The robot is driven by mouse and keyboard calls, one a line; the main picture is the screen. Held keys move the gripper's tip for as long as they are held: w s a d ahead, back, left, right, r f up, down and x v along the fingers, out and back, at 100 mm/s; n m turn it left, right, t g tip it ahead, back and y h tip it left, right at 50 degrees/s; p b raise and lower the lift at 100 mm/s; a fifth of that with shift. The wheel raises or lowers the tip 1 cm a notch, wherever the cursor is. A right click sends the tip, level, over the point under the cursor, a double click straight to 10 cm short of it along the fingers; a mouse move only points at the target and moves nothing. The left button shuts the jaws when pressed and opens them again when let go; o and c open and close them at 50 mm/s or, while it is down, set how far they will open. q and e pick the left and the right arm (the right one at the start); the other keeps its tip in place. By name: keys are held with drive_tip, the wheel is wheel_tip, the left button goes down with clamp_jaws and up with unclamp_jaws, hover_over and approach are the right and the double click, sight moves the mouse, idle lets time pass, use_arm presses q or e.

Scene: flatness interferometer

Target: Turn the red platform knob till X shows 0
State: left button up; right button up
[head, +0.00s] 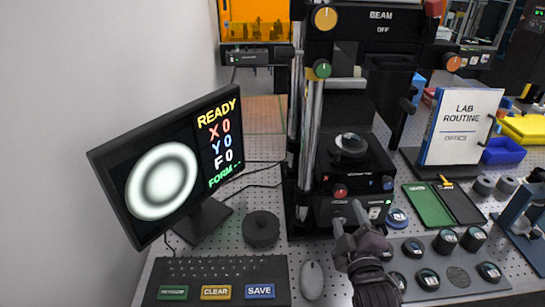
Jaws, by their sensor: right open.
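The red platform knob (340,191) is on the left of the front face of the black interferometer base (352,207). A blue knob (388,183) is on the same face to the right. The monitor (160,180) reads READY, with X 0, Y 0, F 0 and FORM with dashes, beside a round ring pattern. My right gripper (349,216) is open and empty, its fingers pointing up the picture just below the red knob. A gap shows between the fingertips and the knob. My left gripper is out of view.
A keyboard (215,270) with CLEAR and SAVE keys and a mouse (312,279) lie in front. A round black puck (261,229) sits left of the base. A tray of several round parts (458,277) is close to my right gripper's right. A LAB ROUTINE sign (462,125) stands behind.

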idle(0.9)
drive_tip(key=s+d+f+m+g, duration=0.1)
drive_tip(key=s+f+m+g, duration=0.5)
drive_tip(key=s, duration=0.4)
drive_tip(key=s+d+f+m+g, duration=0.1)
drive_tip(key=s+f+m+g, duration=0.35)
drive_tip(key=s+g, duration=0.45)
drive_tip(key=s+f+b, duration=0.2)
drive_tip(key=s+f, duration=0.1)
drive_tip(key=f, duration=2.8)
drive_tip(key=s+d+f+g+b, duration=0.1)
drive_tip(key=s+f, duration=0.9)
drive_tip(key=s+d+f+g, duration=0.1)
drive_tip(key=s+d+f, duration=0.1)
drive_tip(key=s+f, duration=0.8)
drive_tip(key=shift+d+f+n+h+b, duration=0.3)
drive_tip(key=shift+f+n+b, duration=0.15)
drive_tip(key=shift+f, duration=0.15)
